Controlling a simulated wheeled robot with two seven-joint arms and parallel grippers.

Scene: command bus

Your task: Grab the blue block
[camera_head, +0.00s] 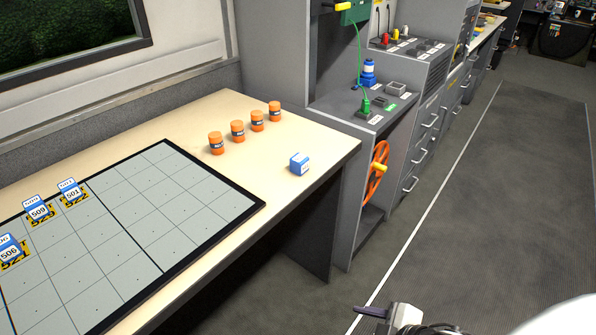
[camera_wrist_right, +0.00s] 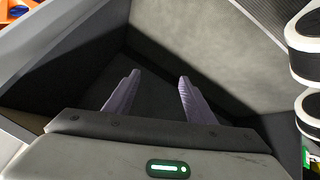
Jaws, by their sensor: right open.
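A small blue block (camera_head: 299,163) with a white label sits on the wooden table (camera_head: 325,140), near its right edge. It stands apart from the orange canisters. My right gripper (camera_head: 372,312) shows at the bottom of the head view, low and to the right of the table, well away from the block. In the right wrist view my right gripper (camera_wrist_right: 158,88) has its two purple fingers spread apart with nothing between them. My left gripper is not in view.
Several orange canisters (camera_head: 216,143) stand in a row behind the block. A gridded board (camera_head: 150,215) with blue-and-white numbered markers (camera_head: 74,193) covers the table's left. A grey cabinet (camera_head: 345,215) with an orange wheel (camera_head: 377,172) stands right of the table. The aisle floor (camera_head: 490,200) is clear.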

